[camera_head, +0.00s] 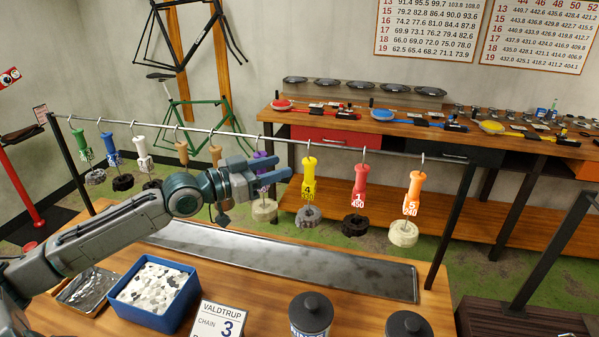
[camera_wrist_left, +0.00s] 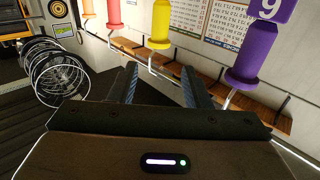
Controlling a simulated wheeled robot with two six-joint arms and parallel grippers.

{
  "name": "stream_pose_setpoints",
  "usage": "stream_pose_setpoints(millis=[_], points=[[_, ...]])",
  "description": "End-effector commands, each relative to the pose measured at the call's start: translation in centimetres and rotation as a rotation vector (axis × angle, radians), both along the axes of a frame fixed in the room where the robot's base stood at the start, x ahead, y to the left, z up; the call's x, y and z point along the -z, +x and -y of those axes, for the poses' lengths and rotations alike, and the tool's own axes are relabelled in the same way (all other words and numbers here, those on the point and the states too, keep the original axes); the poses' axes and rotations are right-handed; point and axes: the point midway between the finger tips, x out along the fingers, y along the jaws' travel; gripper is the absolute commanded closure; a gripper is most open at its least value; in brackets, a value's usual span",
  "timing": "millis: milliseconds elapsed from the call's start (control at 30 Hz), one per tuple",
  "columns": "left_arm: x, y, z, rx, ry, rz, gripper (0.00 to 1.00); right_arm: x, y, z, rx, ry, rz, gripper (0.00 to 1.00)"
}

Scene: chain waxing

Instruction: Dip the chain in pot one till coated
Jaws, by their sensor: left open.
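Chains in round bundles hang on hooks with coloured handles from a rail (camera_head: 330,143). Yellow handle 4 (camera_head: 308,178), red handle 1 (camera_head: 360,180) and orange handle 5 (camera_head: 413,188) hang right of my left gripper (camera_head: 287,165). The gripper is open and empty, in front of the purple handle (camera_head: 264,160), partly hiding it. In the left wrist view, the gripper (camera_wrist_left: 161,75) points towards yellow handle 4 (camera_wrist_left: 160,25); purple handle 9 (camera_wrist_left: 252,50) is to its right. Two dark lidded pots (camera_head: 311,312) (camera_head: 408,325) stand at the front; their numbers are unreadable. My right gripper is out of view.
A long metal tray (camera_head: 290,262) lies under the rail. A blue bin (camera_head: 155,292) of pale pieces and a card (camera_head: 220,318) reading "CHAIN 3" are in front. White, blue, green and tan handles hang at left. A workbench (camera_head: 385,125) stands behind.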

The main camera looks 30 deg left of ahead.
Motion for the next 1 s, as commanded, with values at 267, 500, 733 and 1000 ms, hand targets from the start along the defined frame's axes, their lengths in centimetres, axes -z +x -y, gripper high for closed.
stream_pose_setpoints(millis=[267,500,733,1000], points=[[-0.2,2.2,1.5,0.006,-0.009,0.003,0.56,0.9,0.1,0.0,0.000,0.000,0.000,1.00],[-0.3,4.4,2.8,0.008,-0.009,0.001,0.56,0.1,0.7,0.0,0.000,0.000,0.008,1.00],[-0.3,7.0,4.4,0.008,-0.007,0.000,0.56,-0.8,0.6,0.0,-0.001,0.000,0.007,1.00],[2.7,7.7,4.8,0.009,0.001,-0.002,0.56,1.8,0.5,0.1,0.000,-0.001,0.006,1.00]])
